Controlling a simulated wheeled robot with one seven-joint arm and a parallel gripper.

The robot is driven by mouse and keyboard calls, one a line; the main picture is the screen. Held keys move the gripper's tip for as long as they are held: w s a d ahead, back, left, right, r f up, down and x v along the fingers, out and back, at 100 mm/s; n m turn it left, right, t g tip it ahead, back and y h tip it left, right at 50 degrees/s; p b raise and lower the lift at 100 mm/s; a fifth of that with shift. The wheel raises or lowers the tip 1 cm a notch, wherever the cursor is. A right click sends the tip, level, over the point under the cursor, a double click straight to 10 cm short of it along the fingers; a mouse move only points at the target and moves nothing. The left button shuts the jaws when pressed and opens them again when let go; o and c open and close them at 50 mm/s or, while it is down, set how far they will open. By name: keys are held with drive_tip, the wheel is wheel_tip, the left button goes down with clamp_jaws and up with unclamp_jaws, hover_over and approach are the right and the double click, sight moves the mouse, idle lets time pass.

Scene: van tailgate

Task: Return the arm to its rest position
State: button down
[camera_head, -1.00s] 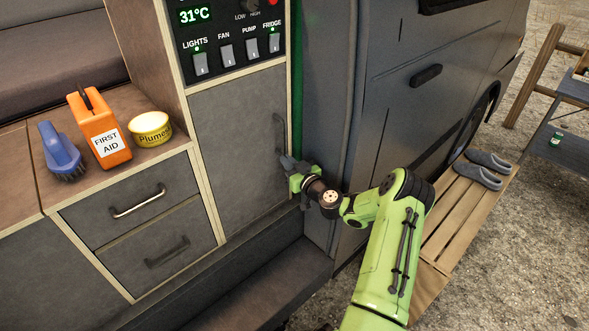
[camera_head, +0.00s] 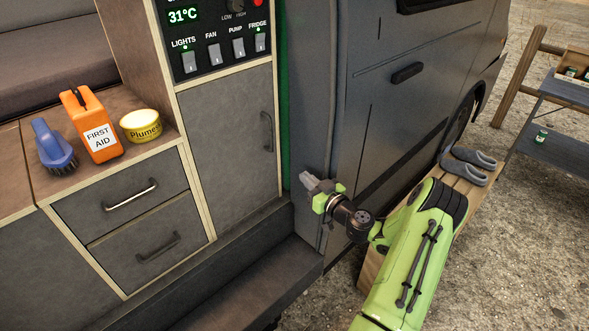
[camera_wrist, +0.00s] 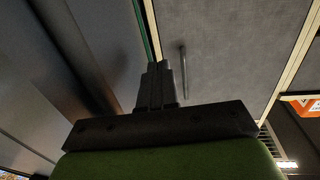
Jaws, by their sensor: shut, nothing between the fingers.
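My green arm reaches in from the lower right in the head view. My gripper (camera_head: 309,181) is shut and empty, in the air in front of the van's grey side, right of the tall cabinet door (camera_head: 228,140). It is apart from that door's dark vertical handle (camera_head: 267,131). In the wrist view the fingers (camera_wrist: 159,80) are together with nothing between them. The same handle (camera_wrist: 184,72) shows beyond them, to the right of the fingertips.
A blue brush (camera_head: 53,147), an orange first aid box (camera_head: 92,128) and a yellow tin (camera_head: 141,125) stand on the counter at left. A dark step (camera_head: 255,280) lies below. Grey shoes (camera_head: 465,167) rest on a wooden slatted bench (camera_head: 372,272) at right, beside my arm.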

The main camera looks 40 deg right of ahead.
drive_tip(key=shift+s, duration=0.2)
drive_tip(key=w+a+r+n+g+y, duration=0.1)
drive_tip(key=a+r+n+g+y, duration=0.15)
drive_tip(key=a, duration=0.55)
drive_tip(key=w+a+r+n+g+y, duration=0.15)
drive_tip(key=a+n+g+y, duration=0.25)
drive_tip(key=a, duration=0.5)
drive_tip(key=s+a+r+g+h, duration=0.2)
drive_tip(key=s+a+r+g, duration=0.25)
drive_tip(key=s+a, duration=0.45)
drive_tip(key=s+a+r+m+g+h, duration=0.1)
drive_tip(key=s+r+m+h, duration=0.15)
drive_tip(key=s, duration=0.75)
drive_tip(key=s+a+r+m+h, duration=0.15)
drive_tip(key=s+r+m, duration=0.25)
drive_tip(key=s, duration=0.7)
wheel_tip(320, 180, up, 16)
drive_tip(key=d+p, duration=0.1)
drive_tip(key=p, duration=1.4)
drive_tip(key=shift+s+f+p, duration=0.2)
drive_tip(key=shift+f+p, duration=0.05)
drive_tip(key=shift+p, duration=0.1)
drive_tip(key=shift+d+h, duration=0.1)
drive_tip(key=shift+h, duration=0.15)
